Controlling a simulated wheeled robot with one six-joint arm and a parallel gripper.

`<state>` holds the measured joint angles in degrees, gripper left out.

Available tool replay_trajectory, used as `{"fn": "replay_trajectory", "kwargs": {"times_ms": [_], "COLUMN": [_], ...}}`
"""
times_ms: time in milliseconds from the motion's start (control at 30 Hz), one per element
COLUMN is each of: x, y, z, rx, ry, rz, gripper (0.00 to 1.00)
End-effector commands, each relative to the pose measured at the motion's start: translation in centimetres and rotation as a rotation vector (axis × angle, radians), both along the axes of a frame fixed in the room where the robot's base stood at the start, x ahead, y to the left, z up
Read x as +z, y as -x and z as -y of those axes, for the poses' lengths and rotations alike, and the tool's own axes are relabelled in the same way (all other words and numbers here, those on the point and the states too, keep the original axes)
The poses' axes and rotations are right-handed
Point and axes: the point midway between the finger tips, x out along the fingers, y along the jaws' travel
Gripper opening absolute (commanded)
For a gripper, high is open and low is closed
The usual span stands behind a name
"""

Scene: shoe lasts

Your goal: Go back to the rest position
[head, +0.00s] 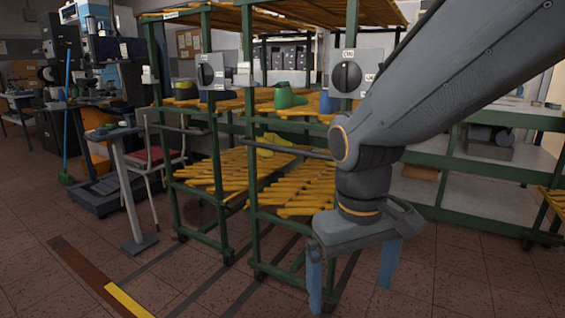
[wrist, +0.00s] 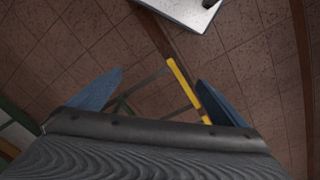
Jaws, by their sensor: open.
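My gripper (head: 352,272) hangs fingers down at the right of the head view, in front of the green rack. Its two blue fingers are spread apart with nothing between them. My arm comes in from the upper right and hides part of the racks. Green, yellow and blue shoe lasts stand on the racks; the green last (head: 287,97) and a yellow last (head: 283,144) are clearest.
Green wheeled racks (head: 214,130) with yellow roller shelves and rotary-switch boxes (head: 346,77) fill the middle. A small grey stand (head: 130,190) and a red-seated chair (head: 158,156) are at left. Low shelving (head: 460,185) stands at right. Floor in front is clear, with a yellow stripe (head: 128,299).

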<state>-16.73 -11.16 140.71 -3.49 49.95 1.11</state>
Motion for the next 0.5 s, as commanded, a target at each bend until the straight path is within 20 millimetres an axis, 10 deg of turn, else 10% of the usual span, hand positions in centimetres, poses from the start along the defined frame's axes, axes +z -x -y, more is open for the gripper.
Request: {"fn": "replay_trajectory", "kwargs": {"times_ms": [167,500], "x": [-1.6,0.7], "y": [4.2,3.9], "z": [-1.0,0.5], "rx": [-0.079,-0.131], "ry": [-0.100,-0.089], "rz": [-0.022,-0.022], "gripper": [0.97,0.97]}}
